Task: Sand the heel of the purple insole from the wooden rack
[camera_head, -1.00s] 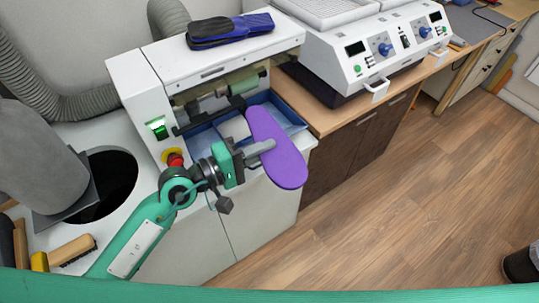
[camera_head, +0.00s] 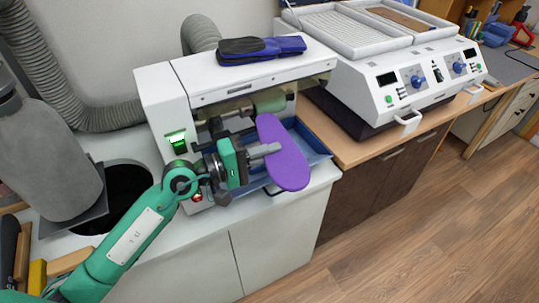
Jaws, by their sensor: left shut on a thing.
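The purple insole (camera_head: 284,158) is in my left gripper (camera_head: 268,150), which is shut on its side near the middle. The insole is tilted, with one end toward the sanding machine (camera_head: 160,100) and the other end toward me. The far end is close to the machine's roller (camera_head: 269,101); I cannot tell whether they touch. The machine is a white box with a lit green switch (camera_head: 178,141) and a blue tray (camera_head: 309,139) under the roller. My right gripper and the wooden rack are not in view.
Dark blue and black insoles or pads (camera_head: 260,48) lie on top of the machine. A white press unit (camera_head: 398,80) with blue knobs stands to the right on the wooden counter. A grey cylinder (camera_head: 45,150) and hose (camera_head: 75,110) are at the left. The floor at right is clear.

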